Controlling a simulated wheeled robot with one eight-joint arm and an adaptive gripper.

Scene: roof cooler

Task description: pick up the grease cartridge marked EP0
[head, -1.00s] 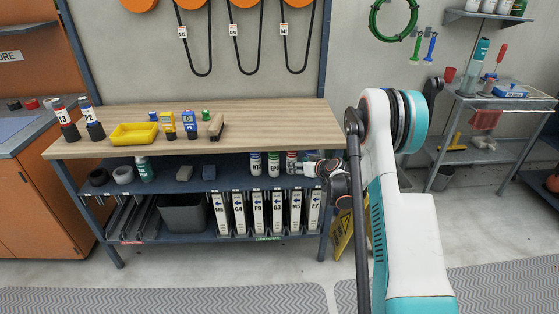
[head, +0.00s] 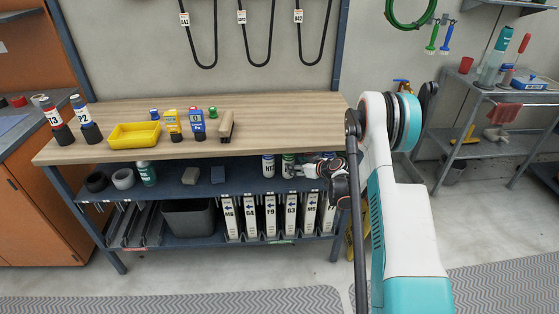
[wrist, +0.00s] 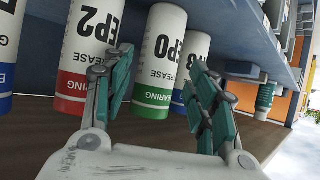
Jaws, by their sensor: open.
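The EP0 grease cartridge (wrist: 160,58), white with a green band, stands on the shelf in the middle of the wrist view. In the head view the green-banded cartridge (head: 288,165) stands under the bench top, just left of my gripper (head: 307,170). In the wrist view my gripper (wrist: 162,80) is open and empty, its fingers framing EP0 left and right in the picture. Whether EP0 is between the fingertips or beyond them, I cannot tell. The red-banded EP2 cartridge (wrist: 92,50) is close on its left, partly behind the left finger.
A blue-banded cartridge (wrist: 196,50) stands close right of EP0, partly behind the right finger. Another blue-banded one (wrist: 8,50) is at the far left edge. The wooden bench top (head: 270,130) is overhead. Labelled boxes (head: 270,218) stand on the lower shelf.

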